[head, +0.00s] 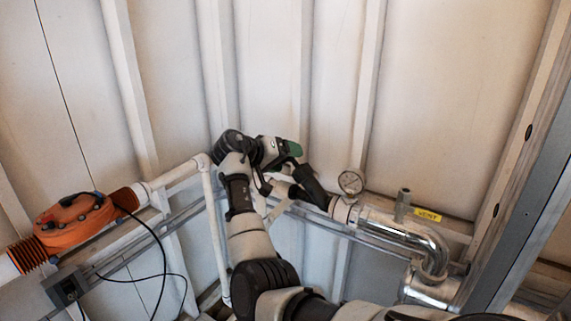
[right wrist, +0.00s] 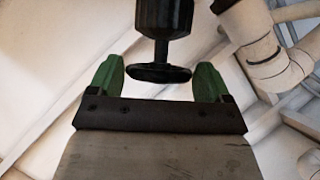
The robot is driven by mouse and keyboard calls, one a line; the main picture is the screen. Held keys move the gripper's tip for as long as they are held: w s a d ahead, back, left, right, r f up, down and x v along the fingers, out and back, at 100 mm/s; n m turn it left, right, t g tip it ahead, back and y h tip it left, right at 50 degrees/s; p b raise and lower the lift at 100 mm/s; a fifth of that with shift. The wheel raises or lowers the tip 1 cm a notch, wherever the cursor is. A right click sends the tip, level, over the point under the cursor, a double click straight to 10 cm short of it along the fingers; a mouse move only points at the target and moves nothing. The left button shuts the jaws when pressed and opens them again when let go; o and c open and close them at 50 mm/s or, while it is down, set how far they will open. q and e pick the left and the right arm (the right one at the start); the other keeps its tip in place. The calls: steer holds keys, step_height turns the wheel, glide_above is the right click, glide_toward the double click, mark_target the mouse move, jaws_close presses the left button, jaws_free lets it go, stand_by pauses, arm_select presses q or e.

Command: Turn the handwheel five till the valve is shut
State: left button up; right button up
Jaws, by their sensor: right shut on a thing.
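The handwheel (right wrist: 160,73) is a small black disc on the end of a black valve body (right wrist: 164,18) in the right wrist view. My right gripper (right wrist: 158,78) is shut on the handwheel, with one green fingertip at each side of its rim. In the head view my right gripper (head: 290,149) is in the middle, at the upper end of the slanting black valve body (head: 313,188). The wheel itself is hidden there by the gripper. I cannot tell how far the valve is turned. My left gripper is not in view.
A round gauge (head: 351,182) and a shiny bent pipe (head: 410,233) are right of the valve. A yellow label (head: 427,214) sits by the pipe. An orange unit (head: 76,223) with black cables is at the left. White pipes and ribbed wall panels lie behind.

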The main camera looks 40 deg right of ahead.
steer(key=shift+m+g, duration=0.3)
stand_by(0.4)
steer(key=o, duration=0.8)
steer(key=shift+w, duration=0.1)
steer(key=shift+a+b, duration=0.15)
steer(key=shift+b, duration=0.15)
steer(key=b+v, duration=0.2)
steer(key=v, duration=0.8)
steer(key=shift+a+b, duration=0.35)
